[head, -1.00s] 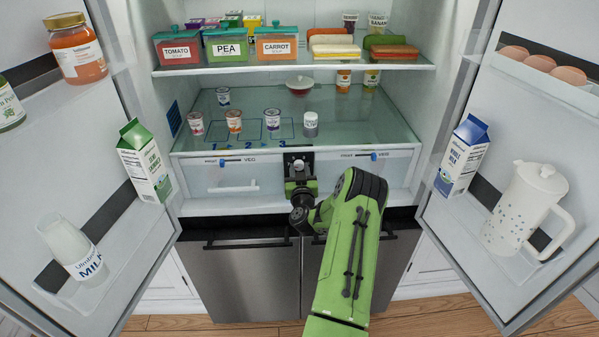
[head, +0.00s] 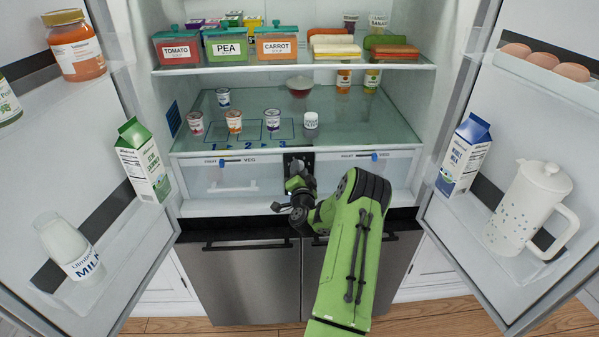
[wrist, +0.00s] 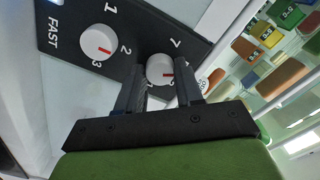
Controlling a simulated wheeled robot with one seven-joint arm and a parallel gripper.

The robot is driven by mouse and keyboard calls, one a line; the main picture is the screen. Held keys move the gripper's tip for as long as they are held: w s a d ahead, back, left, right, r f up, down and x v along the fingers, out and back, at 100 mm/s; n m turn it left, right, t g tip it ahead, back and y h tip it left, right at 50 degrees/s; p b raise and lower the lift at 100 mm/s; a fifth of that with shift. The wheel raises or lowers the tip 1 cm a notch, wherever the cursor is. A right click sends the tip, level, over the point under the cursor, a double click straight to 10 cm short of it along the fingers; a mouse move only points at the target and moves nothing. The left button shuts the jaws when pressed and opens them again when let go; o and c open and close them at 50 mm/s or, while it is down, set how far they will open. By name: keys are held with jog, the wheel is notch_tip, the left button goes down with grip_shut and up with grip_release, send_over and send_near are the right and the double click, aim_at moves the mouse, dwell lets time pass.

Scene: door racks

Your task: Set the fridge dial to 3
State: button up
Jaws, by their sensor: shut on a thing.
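A dark control panel (head: 307,157) sits between the two drawers under the lowest fridge shelf. In the wrist view it carries two white round dials with red marks. One dial (wrist: 97,43) stands apart on the left, by the printed 1, 2, 3 and FAST; its red mark points toward the 3. The other dial (wrist: 158,69) is between the fingers of my gripper (wrist: 162,90), which is shut on it. Its red mark points right in the picture; the numbers around it are partly hidden. In the head view my gripper (head: 297,183) covers much of the panel.
Clear drawers with blue sliders flank the panel, left (head: 232,178) and right (head: 368,172). Small cups stand on the glass shelf (head: 360,125) above. The open fridge doors hold a milk carton (head: 463,155), a white pitcher (head: 525,208) and a milk bottle (head: 70,248).

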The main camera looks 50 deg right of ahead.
jog(key=m+p, duration=0.1)
jog(key=m, duration=1)
jog(key=shift+m, duration=0.3)
dwell(0.4)
jog(key=o, duration=1)
jog(key=b+v, duration=1.5)
jog(key=b, duration=0.2)
jog(key=shift+s+a, duration=0.25)
jog(key=shift+s, duration=0.05)
